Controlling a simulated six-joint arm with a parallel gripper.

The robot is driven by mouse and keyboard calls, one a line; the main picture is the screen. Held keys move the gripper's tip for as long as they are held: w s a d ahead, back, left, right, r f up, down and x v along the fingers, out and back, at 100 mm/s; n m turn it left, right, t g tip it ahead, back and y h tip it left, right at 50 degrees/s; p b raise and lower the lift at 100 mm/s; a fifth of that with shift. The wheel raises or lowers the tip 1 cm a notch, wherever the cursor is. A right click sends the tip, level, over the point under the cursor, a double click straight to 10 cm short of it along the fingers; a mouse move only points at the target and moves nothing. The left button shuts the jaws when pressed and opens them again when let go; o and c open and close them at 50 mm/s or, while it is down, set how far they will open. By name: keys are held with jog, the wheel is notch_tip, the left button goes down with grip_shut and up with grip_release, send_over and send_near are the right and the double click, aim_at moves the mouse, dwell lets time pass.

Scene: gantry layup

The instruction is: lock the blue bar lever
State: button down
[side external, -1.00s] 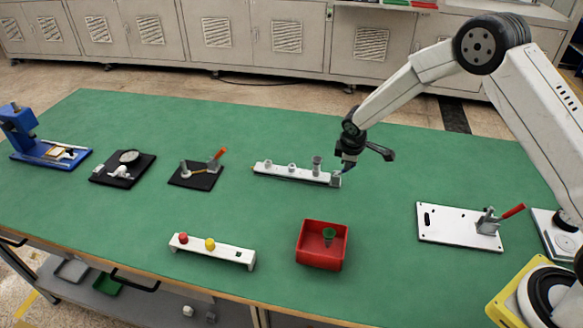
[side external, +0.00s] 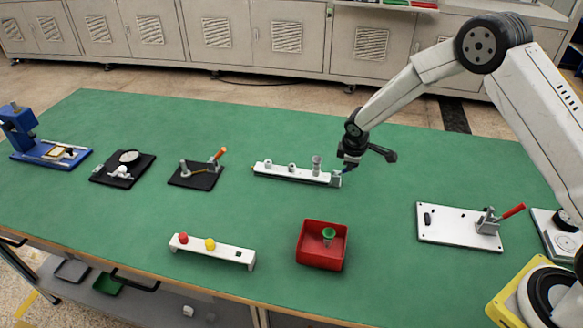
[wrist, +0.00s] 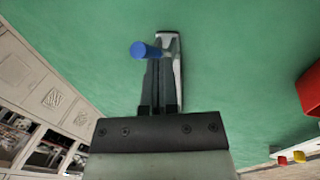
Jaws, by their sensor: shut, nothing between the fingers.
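The blue bar lever (wrist: 145,50) shows in the wrist view as a blue round-ended handle just past and slightly left of my fingertips. It belongs with a white fixture (wrist: 168,41) that my fingers partly cover. My gripper (wrist: 160,68) is shut and empty, with its dark fingers together beside the lever. I cannot tell whether they touch it. In the side view my gripper (side external: 347,167) is low at the right end of the white rail (side external: 290,173). The lever is hard to make out there, largely hidden by the gripper.
The rail carries several grey pieces. A red bin (side external: 322,246) with a green-topped part and a white bar (side external: 212,251) with red and yellow knobs stand nearer the front. A white plate with a red-handled clamp (side external: 488,222) is at right. Black fixtures (side external: 195,175) are left.

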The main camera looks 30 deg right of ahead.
jog(key=shift+s+d, duration=0.1)
jog(key=shift+s+d+f, duration=0.35)
jog(key=shift+s+d+f+t+y, duration=0.3)
jog(key=shift+d+f+t+y, duration=0.1)
jog(key=shift+t+y, duration=0.15)
jog(key=shift+s+d+f, duration=0.2)
jog(key=shift+s+f, duration=0.1)
jog(key=shift+f, duration=0.2)
jog(key=shift+s+d+f, duration=0.2)
jog(key=shift+s+f, duration=0.05)
jog(key=shift+f, duration=0.2)
jog(key=shift+w+a+r, duration=0.1)
jog(key=shift+w, duration=0.05)
jog(key=shift+w+a+r, duration=0.2)
jog(key=shift+w+a, duration=0.2)
jog(key=shift+a, duration=0.1)
